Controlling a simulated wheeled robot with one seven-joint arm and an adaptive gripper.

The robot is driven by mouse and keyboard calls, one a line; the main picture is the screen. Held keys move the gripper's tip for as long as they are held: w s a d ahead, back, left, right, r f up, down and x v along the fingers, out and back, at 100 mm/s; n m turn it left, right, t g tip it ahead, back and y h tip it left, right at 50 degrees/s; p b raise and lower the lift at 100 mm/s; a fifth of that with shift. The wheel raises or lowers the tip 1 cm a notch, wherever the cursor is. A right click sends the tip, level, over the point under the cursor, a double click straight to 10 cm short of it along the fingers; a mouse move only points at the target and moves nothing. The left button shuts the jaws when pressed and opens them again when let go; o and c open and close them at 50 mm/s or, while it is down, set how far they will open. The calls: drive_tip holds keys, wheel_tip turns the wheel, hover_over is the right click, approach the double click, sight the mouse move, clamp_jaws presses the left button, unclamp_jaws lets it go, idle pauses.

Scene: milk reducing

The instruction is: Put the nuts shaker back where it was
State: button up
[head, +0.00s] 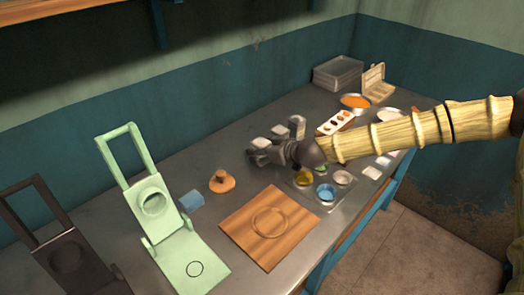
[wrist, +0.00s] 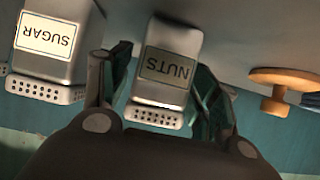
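The nuts shaker (wrist: 170,62) is a grey metal box with a NUTS label and a perforated end. In the wrist view it sits between the two fingers of my gripper (wrist: 162,85). The fingers are spread wider than the shaker, with a small gap on the left; the right finger is very close, and I cannot tell if it touches. In the head view my gripper (head: 268,154) is low over the counter beside the group of grey shakers (head: 297,125); which one is the nuts shaker cannot be read there.
A sugar shaker (wrist: 52,45) stands close beside the left finger. A wooden knobbed piece (head: 222,182), a blue block (head: 191,200), a wooden board (head: 245,225) and a green press (head: 180,255) lie to the left. Small bowls (head: 325,192) stand below my arm.

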drive_tip(key=shift+r, duration=0.2)
drive_tip(key=b+v, duration=0.1)
drive_tip(key=v, duration=1.1)
idle(0.3)
drive_tip(key=shift+f, duration=0.1)
